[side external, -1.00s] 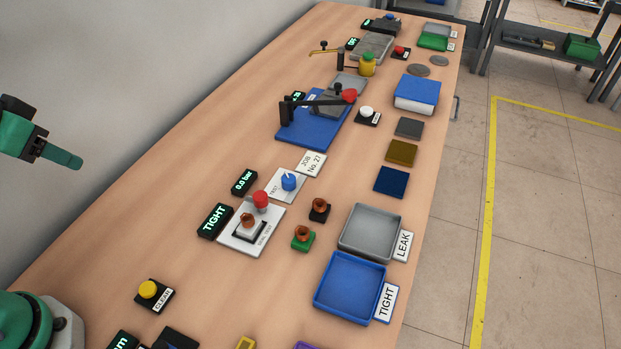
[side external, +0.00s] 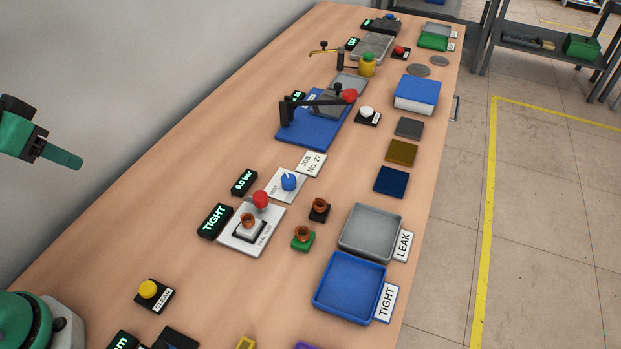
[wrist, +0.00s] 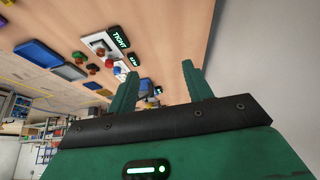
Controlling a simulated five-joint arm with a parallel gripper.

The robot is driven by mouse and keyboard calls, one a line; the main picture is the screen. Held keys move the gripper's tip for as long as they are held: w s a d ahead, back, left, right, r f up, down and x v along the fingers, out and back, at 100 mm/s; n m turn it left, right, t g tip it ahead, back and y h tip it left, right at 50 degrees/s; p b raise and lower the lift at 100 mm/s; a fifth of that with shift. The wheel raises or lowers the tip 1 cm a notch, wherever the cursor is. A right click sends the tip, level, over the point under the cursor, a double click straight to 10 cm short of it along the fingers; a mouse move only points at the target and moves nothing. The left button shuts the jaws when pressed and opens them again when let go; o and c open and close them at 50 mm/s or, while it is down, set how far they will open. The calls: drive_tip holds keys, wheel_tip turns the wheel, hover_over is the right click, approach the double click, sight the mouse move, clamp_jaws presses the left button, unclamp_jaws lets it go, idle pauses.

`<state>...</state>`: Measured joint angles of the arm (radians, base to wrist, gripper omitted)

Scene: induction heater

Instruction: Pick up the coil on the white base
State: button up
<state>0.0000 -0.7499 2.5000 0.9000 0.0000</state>
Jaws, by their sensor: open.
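The copper-coloured coil on the white base (side external: 248,222) sits on the white seal test plate (side external: 234,242), beside a red knob (side external: 260,199). Similar coils stand to its right, one on a black base (side external: 319,208) and one on a green base (side external: 302,238). My gripper (wrist: 158,72) is open and empty in the wrist view, its two green fingers apart. In the side external view it is at the left edge, high and well away from the coil, with one green finger (side external: 62,155) showing. The white plate (wrist: 98,41) is small and far off in the wrist view.
A grey LEAK tray (side external: 370,230) and a blue TIGHT tray (side external: 349,287) lie empty at the right edge. The plate's display reads TIGHT (side external: 214,220). A blue dial (side external: 289,181) stands behind it. A yellow CLEAN button (side external: 148,289) is nearer. Bare wood lies to the left.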

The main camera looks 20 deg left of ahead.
drive_tip(key=shift+w+d, duration=0.1)
drive_tip(key=shift+w, duration=0.05)
idle(0.4)
drive_tip(key=m+g, duration=0.3)
drive_tip(key=g, duration=0.3)
hover_over(247, 218)
wheel_tip(247, 218, down, 14)
drive_tip(key=shift+r, duration=0.1)
drive_tip(key=shift+f, duration=4.1)
